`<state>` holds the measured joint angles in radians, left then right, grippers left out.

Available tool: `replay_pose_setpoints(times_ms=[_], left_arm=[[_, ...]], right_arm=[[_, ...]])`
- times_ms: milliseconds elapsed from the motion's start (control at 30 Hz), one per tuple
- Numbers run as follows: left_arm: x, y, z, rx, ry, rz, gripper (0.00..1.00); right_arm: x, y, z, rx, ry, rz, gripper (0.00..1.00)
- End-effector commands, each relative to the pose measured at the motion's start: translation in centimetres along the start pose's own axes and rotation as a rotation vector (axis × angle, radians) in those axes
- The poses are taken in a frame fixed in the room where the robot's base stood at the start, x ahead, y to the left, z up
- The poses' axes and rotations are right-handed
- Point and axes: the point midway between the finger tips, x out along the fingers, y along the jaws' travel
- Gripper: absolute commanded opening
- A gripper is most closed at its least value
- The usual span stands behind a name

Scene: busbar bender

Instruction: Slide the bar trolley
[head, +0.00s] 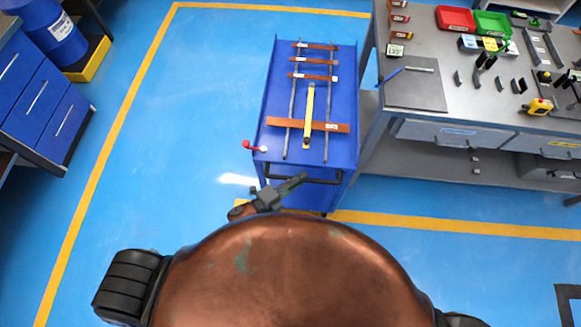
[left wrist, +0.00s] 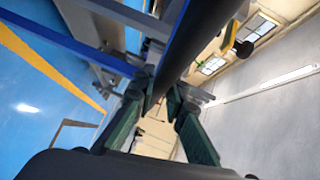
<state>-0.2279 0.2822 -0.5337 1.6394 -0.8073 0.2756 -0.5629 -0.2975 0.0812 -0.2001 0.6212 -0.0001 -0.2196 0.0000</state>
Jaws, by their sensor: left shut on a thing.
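The blue bar trolley (head: 348,130) stands in the middle of the head view, beside the workbench. Its dark push handle (head: 325,181) is at the near end. My left gripper (head: 297,181) is at the left part of this handle and shut on it. In the left wrist view the dark handle bar (left wrist: 196,40) runs between the fingers of my left gripper (left wrist: 163,98). Several copper bars (head: 315,61) lie across two rails on the trolley top, with a yellow piece (head: 310,101) lengthwise among them. My right gripper is not in view.
The grey workbench (head: 430,125) with trays and tools stands close along the trolley's right side. A red-knobbed lever (head: 252,146) sticks out at the trolley's left edge. Blue floor is clear to the left, up to a yellow line (head: 120,110), a blue cabinet (head: 40,100) and a drum (head: 50,30).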

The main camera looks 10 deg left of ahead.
Motion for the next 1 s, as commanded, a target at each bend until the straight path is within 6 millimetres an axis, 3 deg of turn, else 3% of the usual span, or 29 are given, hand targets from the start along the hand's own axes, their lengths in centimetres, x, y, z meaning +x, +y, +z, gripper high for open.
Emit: replay_pose_setpoints(times_ms=[200, 533, 567, 800, 1000], left_arm=[[-0.12, 0.32, -1.2, 0.003, 0.016, 0.005, 0.0], [-0.19, 0.36, -1.2, 0.002, 0.016, 0.005, 0.0], [-0.21, 0.36, -1.18, 0.002, 0.016, 0.004, 0.14], [-0.19, 0.27, -1.1, 0.002, 0.014, 0.003, 0.3], [-0.18, 0.22, -1.07, 0.003, 0.014, 0.002, 0.3]], right_arm=[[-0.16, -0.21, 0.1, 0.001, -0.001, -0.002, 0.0], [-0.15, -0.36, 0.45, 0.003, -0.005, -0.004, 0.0], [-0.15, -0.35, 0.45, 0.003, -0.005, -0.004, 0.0], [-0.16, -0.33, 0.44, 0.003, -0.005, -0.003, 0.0], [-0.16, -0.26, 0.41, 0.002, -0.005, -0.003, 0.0]])
